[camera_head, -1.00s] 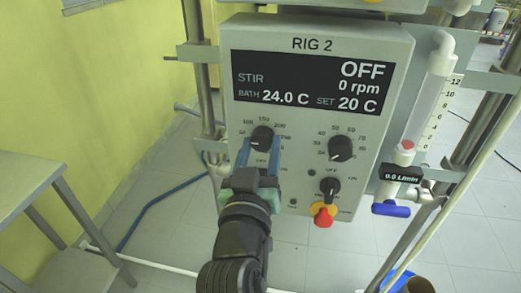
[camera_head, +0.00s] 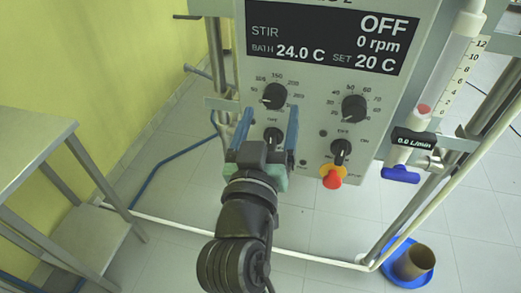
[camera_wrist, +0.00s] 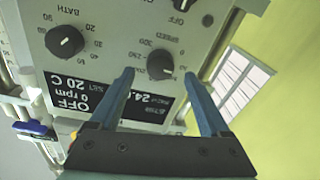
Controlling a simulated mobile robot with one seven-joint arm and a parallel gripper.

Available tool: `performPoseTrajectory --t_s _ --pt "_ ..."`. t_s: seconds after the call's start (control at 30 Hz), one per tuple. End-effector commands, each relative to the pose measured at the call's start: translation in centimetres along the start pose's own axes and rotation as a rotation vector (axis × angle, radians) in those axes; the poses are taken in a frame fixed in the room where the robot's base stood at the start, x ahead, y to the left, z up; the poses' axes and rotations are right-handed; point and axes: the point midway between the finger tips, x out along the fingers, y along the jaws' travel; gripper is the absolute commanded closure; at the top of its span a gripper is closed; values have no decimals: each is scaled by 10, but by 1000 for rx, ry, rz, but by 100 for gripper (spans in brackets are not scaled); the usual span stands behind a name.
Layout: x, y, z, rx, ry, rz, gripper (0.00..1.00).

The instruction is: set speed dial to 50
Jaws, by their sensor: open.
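The speed dial (camera_head: 275,96) is the black knob at the upper left of the Rig 2 panel. In the head view its white pointer mark faces left and slightly down. It also shows in the wrist view (camera_wrist: 160,63), upside down, beside the word SPEED. My gripper (camera_head: 270,115) is open and empty, its two blue fingers spread wide just below the dial in the head view. In the wrist view my gripper (camera_wrist: 158,74) has its fingertips on either side of the dial, with visible gaps. The display (camera_head: 325,38) reads OFF, 0 rpm.
The bath dial (camera_head: 353,108) is right of the speed dial. A small knob (camera_head: 273,137) sits between my fingers, lower down; another knob (camera_head: 340,150) and a red-and-yellow button (camera_head: 333,176) are at right. A flow tube with blue valve (camera_head: 400,174) stands farther right.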

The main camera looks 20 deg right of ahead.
Motion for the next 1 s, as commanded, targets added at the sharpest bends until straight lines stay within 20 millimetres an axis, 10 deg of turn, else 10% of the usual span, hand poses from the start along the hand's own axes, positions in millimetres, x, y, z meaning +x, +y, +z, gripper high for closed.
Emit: performPoseTrajectory --t_s 0.43,1.0 --pt "-85 -1 2 0 -1 -4 20" --pt "-96 0 0 1 0 -2 20"
